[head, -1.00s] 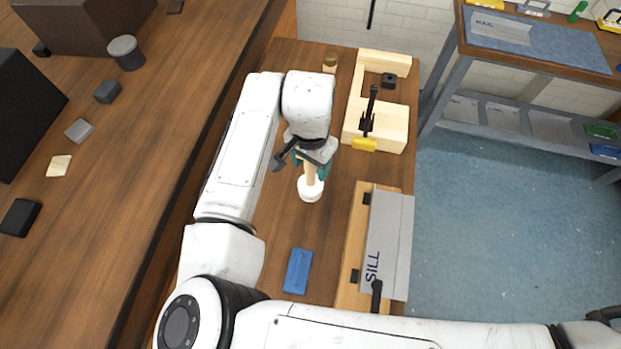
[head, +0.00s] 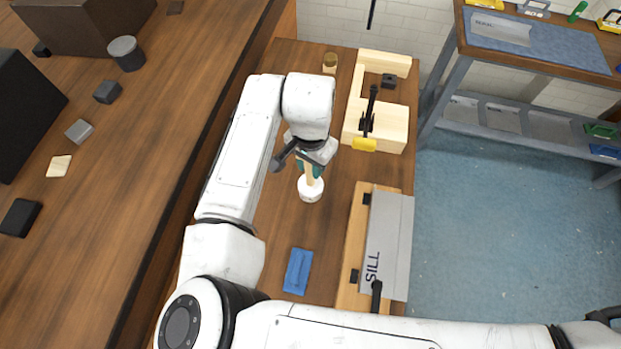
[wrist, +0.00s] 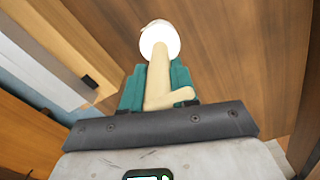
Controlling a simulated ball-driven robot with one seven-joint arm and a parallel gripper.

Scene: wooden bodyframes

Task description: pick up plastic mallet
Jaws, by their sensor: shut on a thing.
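The plastic mallet has a white round head and a pale handle. In the head view its white head (head: 311,188) shows just below my gripper (head: 308,167), over the wooden bench. In the wrist view the mallet's handle (wrist: 158,75) runs between the teal fingers of my gripper (wrist: 158,88), with the white head beyond the fingertips. My gripper is shut on the handle. The upper part of the handle is hidden by my gripper in the head view. I cannot tell whether the head touches the bench.
A blue block (head: 298,271) lies on the bench nearer me. A grey SILL piece (head: 388,245) on a wooden board is at the right. A pale wooden frame with a clamp (head: 370,110) stands behind it. A small jar (head: 330,62) is at the back.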

